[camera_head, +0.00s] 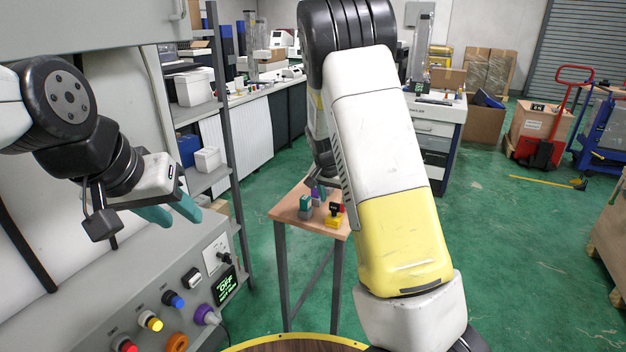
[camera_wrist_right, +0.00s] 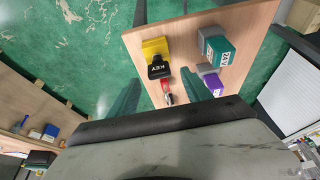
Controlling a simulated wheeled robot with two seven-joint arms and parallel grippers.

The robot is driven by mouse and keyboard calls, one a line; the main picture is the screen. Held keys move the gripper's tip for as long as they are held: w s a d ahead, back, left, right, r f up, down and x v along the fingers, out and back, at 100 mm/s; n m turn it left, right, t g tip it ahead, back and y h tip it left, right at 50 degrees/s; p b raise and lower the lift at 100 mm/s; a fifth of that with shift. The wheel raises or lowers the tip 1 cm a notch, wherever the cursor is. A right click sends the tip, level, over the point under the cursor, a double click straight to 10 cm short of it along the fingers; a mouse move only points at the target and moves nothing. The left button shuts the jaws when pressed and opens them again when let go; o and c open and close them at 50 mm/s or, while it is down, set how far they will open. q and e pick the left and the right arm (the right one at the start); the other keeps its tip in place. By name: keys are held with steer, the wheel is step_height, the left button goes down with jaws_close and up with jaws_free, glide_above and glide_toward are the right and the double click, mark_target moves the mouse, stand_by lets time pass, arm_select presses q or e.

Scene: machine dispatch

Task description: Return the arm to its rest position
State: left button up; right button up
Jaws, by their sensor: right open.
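My right arm (camera_head: 385,160) reaches forward over a small wooden table (camera_head: 285,211), and its forearm hides most of my right gripper in the head view. In the right wrist view my right gripper (camera_wrist_right: 158,86) is open, its teal fingers apart above the table. A small red piece (camera_wrist_right: 167,88) shows between the fingers, without visible contact. My left gripper (camera_head: 170,211) is raised in front of the grey control panel at left, with its teal fingers apart and nothing between them.
On the table are a yellow-and-black item marked KEY (camera_wrist_right: 157,57), a teal-and-grey item (camera_wrist_right: 215,48) and a purple-and-grey item (camera_wrist_right: 210,80). The panel has coloured buttons (camera_head: 150,320) and a purple knob (camera_head: 206,314).

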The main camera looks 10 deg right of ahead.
steer(key=s+a+r+n+t+y, duration=0.1)
steer(key=s+r+n, duration=0.1)
steer(key=s+r, duration=0.5)
steer(key=s+a+r+n+y, duration=0.2)
steer(key=s+r, duration=0.5)
steer(key=s, duration=0.7)
steer(key=s+a+r+n+t+y, duration=0.1)
steer(key=s+r+n, duration=0.2)
steer(key=s+r, duration=0.4)
steer(key=s, duration=0.3)
steer(key=shift+s+a+t+y, duration=0.15)
steer(key=shift+s+t+y, duration=0.15)
steer(key=shift+s+y, duration=0.1)
steer(key=shift+s+a, duration=0.1)
steer(key=shift+s, duration=0.35)
steer(key=shift+c, duration=0.3)
